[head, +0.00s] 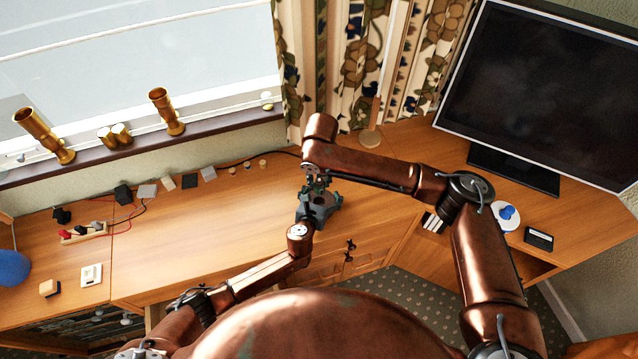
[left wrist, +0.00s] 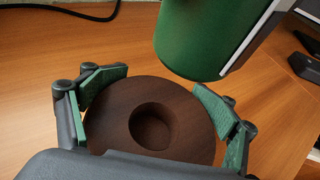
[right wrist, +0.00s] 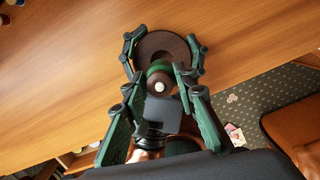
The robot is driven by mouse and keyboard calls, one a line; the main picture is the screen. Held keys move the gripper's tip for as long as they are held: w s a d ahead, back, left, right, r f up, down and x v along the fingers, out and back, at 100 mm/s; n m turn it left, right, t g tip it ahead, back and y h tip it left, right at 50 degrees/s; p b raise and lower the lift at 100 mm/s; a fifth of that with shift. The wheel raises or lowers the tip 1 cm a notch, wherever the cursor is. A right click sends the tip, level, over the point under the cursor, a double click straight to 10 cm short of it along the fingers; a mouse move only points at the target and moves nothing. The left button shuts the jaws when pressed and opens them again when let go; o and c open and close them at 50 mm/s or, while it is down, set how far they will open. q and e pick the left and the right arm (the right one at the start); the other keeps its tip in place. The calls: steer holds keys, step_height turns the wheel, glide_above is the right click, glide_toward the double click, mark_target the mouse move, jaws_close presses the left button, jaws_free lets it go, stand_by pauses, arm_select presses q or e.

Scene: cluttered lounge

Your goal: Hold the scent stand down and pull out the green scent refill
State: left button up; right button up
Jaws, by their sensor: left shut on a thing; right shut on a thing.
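The scent stand is a dark brown round disc (left wrist: 105,112) with a round hole in its middle, flat on the desk. It also shows in the right wrist view (right wrist: 158,42). My left gripper (left wrist: 155,108) is shut on its rim, one finger on each side. The green scent refill (left wrist: 205,35) is out of the hole, above the stand and apart from it. In the right wrist view the refill (right wrist: 158,68) shows a brown end with a white tip. My right gripper (right wrist: 158,82) is shut on it. In the head view both grippers meet at the desk's front, my right one (head: 318,182) uppermost.
The wooden desk (head: 205,235) is clear left of the stand. Several small blocks and cables lie along its back and left. A large monitor (head: 545,85), a white disc with a blue thing (head: 507,215) and a black box (head: 539,239) are at the right. Brass candlesticks stand on the sill.

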arm_select(q)
steer(key=shift+s+f, duration=0.1)
steer(key=shift+f, duration=0.1)
steer(key=o, duration=1.7)
steer(key=shift+r, duration=0.1)
